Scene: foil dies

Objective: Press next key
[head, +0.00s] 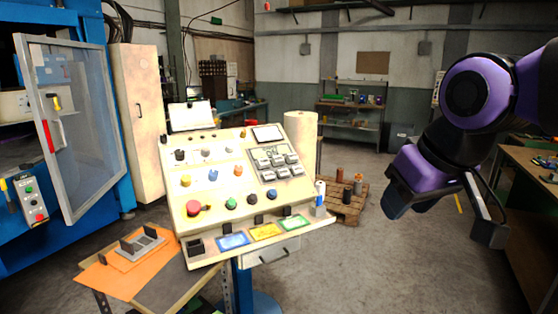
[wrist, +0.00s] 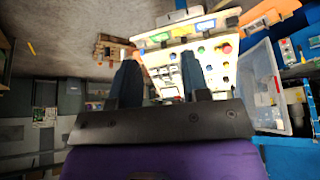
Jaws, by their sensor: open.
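The sloped cream control panel (head: 225,182) stands on a post at the middle of the head view. Its keypad (head: 277,163) of several grey keys sits at the upper right, below a small white display (head: 267,133). The key labels are too small to read, so I cannot tell which is the next key. My gripper (head: 445,218) is open and empty, in the air well to the right of the panel. In the wrist view my gripper's fingers (wrist: 158,62) are apart, with the panel (wrist: 185,62) upside down beyond them, partly hidden by the fingers.
The panel also carries a red mushroom button (head: 193,208), coloured knobs and blue, yellow and green plates. A blue machine with an open clear door (head: 75,125) stands at left. A pallet (head: 343,202) lies behind the panel.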

